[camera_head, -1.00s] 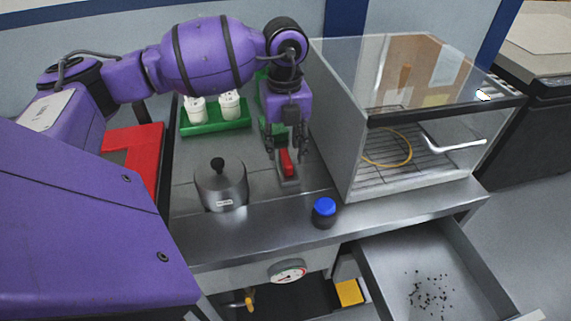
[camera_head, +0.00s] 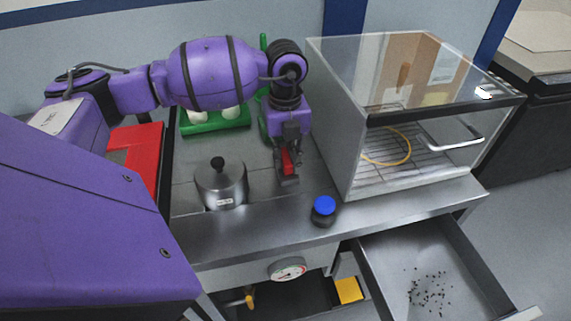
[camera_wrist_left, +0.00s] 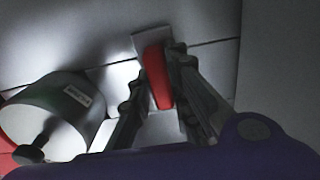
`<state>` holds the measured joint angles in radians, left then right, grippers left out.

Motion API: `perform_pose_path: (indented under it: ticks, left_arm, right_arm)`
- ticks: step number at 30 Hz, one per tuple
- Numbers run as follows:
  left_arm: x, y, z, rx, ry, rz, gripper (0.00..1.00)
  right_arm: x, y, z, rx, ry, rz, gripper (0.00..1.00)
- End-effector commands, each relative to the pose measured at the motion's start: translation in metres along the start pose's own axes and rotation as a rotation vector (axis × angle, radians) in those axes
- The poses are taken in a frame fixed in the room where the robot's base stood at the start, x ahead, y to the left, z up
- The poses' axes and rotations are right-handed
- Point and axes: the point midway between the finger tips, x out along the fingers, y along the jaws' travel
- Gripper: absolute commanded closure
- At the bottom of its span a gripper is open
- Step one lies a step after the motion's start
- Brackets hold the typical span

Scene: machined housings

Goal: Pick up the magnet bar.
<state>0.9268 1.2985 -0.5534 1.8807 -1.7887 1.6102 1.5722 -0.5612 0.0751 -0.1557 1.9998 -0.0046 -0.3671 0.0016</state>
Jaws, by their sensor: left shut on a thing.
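The magnet bar (camera_head: 287,161), which I take to be the small red bar, is upright over a small grey metal piece (camera_head: 288,181) on the steel worktop. I cannot tell whether that piece belongs to it. My left gripper (camera_head: 288,166) points down and is shut on the red bar, one finger on each side. In the left wrist view the red bar (camera_wrist_left: 157,80) sits between the two fingers (camera_wrist_left: 157,72), with the pale metal piece behind it. My right gripper is not in view.
A lidded metal pot (camera_head: 222,187) stands left of the gripper. A blue-capped jar (camera_head: 324,210) is near the front edge. A clear-walled cabinet (camera_head: 415,110) stands close on the right. A green rack (camera_head: 215,123) is behind. An open drawer (camera_head: 375,275) juts out below.

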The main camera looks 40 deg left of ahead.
Motion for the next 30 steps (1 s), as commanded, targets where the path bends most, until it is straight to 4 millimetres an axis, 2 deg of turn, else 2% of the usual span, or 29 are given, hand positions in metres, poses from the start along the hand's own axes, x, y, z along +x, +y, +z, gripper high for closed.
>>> perform_pose_path:
  ticks: [10, 16, 20, 24, 30]
  left_arm:
    - [-0.007, -0.001, 0.001, 0.0, -0.002, -0.002, 1.0]
    - [-0.034, -0.001, 0.001, -0.001, -0.003, -0.003, 1.0]
    - [-0.059, 0.005, -0.021, 0.005, -0.005, -0.003, 1.0]
    - [-0.092, 0.012, -0.048, 0.006, -0.005, -0.003, 1.0]
    - [-0.112, 0.025, -0.096, 0.006, -0.003, -0.001, 1.0]
  right_arm:
    - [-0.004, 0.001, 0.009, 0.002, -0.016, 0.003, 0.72]
    - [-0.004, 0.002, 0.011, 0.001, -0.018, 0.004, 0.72]
    - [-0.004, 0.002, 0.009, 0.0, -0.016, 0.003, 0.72]
    - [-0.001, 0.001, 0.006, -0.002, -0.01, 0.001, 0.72]
    - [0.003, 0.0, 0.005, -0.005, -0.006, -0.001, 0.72]
